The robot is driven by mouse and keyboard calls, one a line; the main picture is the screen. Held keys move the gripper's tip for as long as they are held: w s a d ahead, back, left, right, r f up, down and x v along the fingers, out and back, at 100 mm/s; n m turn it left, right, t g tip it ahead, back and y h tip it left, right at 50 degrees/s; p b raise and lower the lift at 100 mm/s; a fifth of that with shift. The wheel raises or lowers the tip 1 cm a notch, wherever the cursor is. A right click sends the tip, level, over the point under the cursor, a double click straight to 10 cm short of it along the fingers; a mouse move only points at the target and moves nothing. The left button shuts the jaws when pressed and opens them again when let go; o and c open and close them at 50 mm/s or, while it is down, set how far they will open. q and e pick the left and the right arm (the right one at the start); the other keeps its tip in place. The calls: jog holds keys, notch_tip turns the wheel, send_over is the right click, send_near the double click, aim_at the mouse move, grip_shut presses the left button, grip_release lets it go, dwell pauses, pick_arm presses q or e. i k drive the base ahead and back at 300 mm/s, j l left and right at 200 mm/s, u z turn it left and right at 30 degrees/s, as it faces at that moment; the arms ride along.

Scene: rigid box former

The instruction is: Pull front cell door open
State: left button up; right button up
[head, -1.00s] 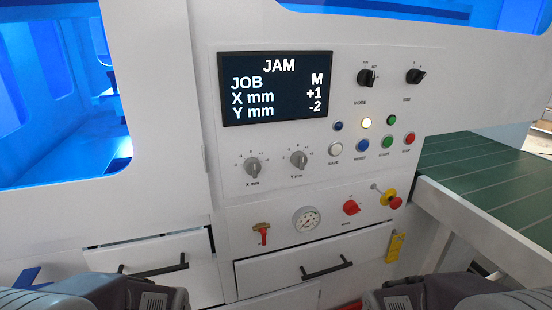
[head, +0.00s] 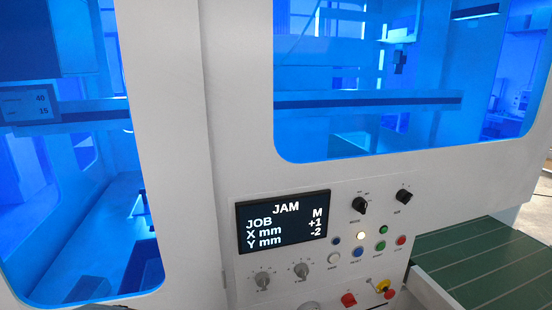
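A white-framed panel (head: 168,150) with a large blue-tinted window fills the left of the head view. A vertical seam runs down its right side. A second white panel (head: 240,90) with a blue-tinted window stands to the right, above the controls. Both look closed, and I cannot tell for sure which is the front cell door. No door handle is clear in this view. Neither of my grippers is in view.
The control screen (head: 283,222) reads JAM, JOB M, X +1, Y -2. A green slatted conveyor (head: 480,262) juts out at the lower right.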

aim_at(107, 197)
jog(key=u, duration=1.65)
